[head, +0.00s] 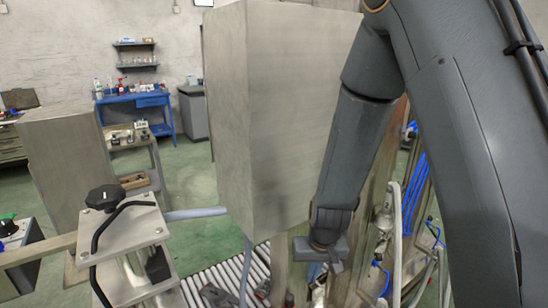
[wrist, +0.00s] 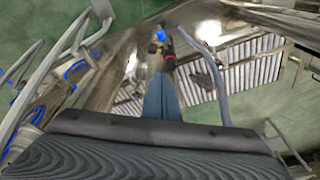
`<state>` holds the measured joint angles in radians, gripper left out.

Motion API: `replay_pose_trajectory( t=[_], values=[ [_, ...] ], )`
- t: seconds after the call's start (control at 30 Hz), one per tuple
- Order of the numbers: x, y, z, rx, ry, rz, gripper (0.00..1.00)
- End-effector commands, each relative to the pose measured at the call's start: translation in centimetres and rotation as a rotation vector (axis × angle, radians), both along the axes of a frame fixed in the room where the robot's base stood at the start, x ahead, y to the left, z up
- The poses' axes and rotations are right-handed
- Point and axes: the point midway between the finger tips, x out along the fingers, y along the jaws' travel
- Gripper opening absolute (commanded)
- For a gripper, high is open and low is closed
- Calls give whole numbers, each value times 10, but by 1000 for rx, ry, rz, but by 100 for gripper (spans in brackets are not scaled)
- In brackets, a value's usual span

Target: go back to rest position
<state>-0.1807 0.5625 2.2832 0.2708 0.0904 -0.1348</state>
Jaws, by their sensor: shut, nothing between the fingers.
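My arm comes down from the upper right in the head view. My gripper (head: 322,272) hangs at its lower end, beside the large metal cabinet and above the roller area, partly hidden by my wrist. In the wrist view, the blue-grey fingers of my gripper (wrist: 162,92) are together, with nothing seen between them.
A tall metal cabinet (head: 285,110) stands just left of my arm. A metal fixture with a black knob (head: 103,198) is at the front left. A roller conveyor (head: 215,283) runs below. Blue hoses (head: 412,190) and pipes are at the right. Green floor (head: 195,185) is open behind.

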Motion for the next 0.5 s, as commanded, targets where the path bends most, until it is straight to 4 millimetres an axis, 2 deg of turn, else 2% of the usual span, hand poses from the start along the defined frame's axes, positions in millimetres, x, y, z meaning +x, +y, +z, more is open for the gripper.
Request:
replay_pose_trajectory(
  t=[0.03, 0.2, 0.33, 0.5],
  values=[
    [-5, -9, 13, 2, -1, -6, 0],
    [-36, -38, 52, -2, 24, -18, 0],
    [-65, -59, 75, -16, 43, -30, 0],
    [-97, -80, 93, -38, 64, -46, 0]
  ],
)
